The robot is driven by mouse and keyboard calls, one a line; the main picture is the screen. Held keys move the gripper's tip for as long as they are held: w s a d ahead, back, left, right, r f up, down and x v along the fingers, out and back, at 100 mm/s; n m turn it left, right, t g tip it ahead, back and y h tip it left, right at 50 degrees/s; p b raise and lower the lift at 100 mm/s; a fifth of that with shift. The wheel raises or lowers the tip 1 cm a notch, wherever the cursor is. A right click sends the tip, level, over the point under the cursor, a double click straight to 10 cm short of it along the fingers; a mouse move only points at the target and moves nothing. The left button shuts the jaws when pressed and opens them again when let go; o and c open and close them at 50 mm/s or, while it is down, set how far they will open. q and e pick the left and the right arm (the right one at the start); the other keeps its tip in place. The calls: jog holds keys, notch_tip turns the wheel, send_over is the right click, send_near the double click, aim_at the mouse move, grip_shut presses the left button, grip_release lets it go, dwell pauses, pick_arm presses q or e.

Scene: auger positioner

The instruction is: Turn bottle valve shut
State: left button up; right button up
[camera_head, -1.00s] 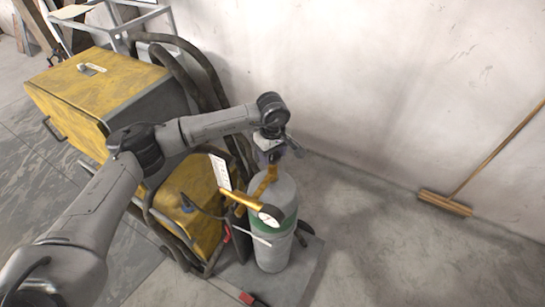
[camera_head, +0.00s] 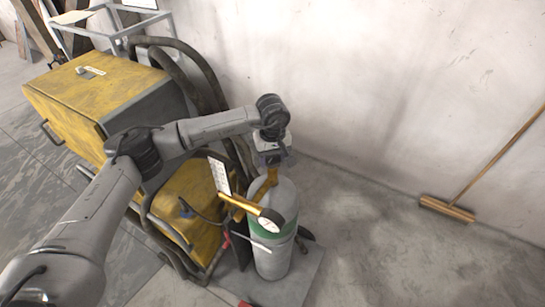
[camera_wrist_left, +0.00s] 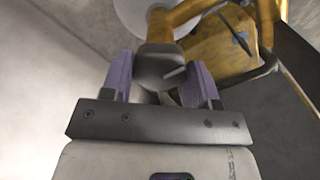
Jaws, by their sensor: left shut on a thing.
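The gas bottle (camera_head: 274,253) stands upright, grey with a green band, on a low base behind the brass regulator and its round gauge (camera_head: 271,220). My left gripper (camera_head: 270,160) is above the bottle's top. In the left wrist view, its two purple fingers (camera_wrist_left: 160,82) are shut on the dark grey valve knob (camera_wrist_left: 158,66), one finger on each side. The brass valve body (camera_wrist_left: 172,22) shows just beyond the knob. In the head view the knob is hidden by the gripper. My right gripper is not in view.
A yellow machine (camera_head: 95,85) with black hoses stands to the left, close to my left arm. A white wall (camera_head: 400,90) is behind. A broom (camera_head: 447,208) leans at the right. The floor right of the bottle is clear.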

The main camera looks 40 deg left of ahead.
aim_at(273, 157)
pick_arm(q)
jog(key=shift+r, duration=0.1)
jog(key=o, duration=0.9)
notch_tip(273, 157, up, 14)
dwell(0.3)
jog(key=shift+d, duration=0.1)
dwell(0.4)
